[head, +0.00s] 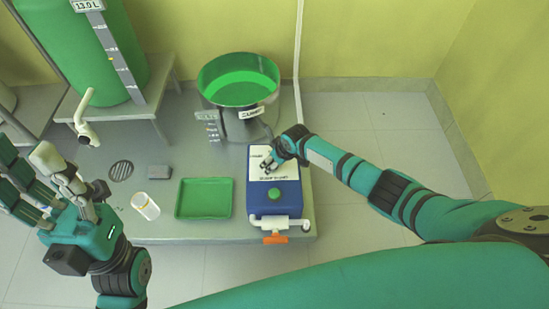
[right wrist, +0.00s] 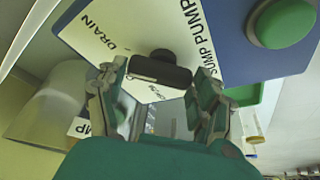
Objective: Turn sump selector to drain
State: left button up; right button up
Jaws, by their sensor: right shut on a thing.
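The sump selector is a black knob (right wrist: 160,70) on the white label panel of the blue sump pump box (head: 262,204). In the right wrist view, the word DRAIN is printed at the upper left of the panel, and another label below the knob is partly hidden. My right gripper (head: 267,166) is at the panel from above, shut on the knob, with a finger on each side in the right wrist view (right wrist: 160,90). I cannot tell which mark the knob points to. My left gripper (head: 60,178) is open and empty at the left, far from the box.
A green button (head: 275,193) is on the box, and a white valve with an orange handle (head: 276,238) is at its front. A green tray (head: 204,212), a white jar (head: 145,206) and a grey block (head: 159,172) lie left. A green-filled steel vessel (head: 238,92) stands behind.

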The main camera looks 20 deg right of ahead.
dwell(0.3)
jog(key=o, duration=1.2)
jog(key=v, duration=1.2)
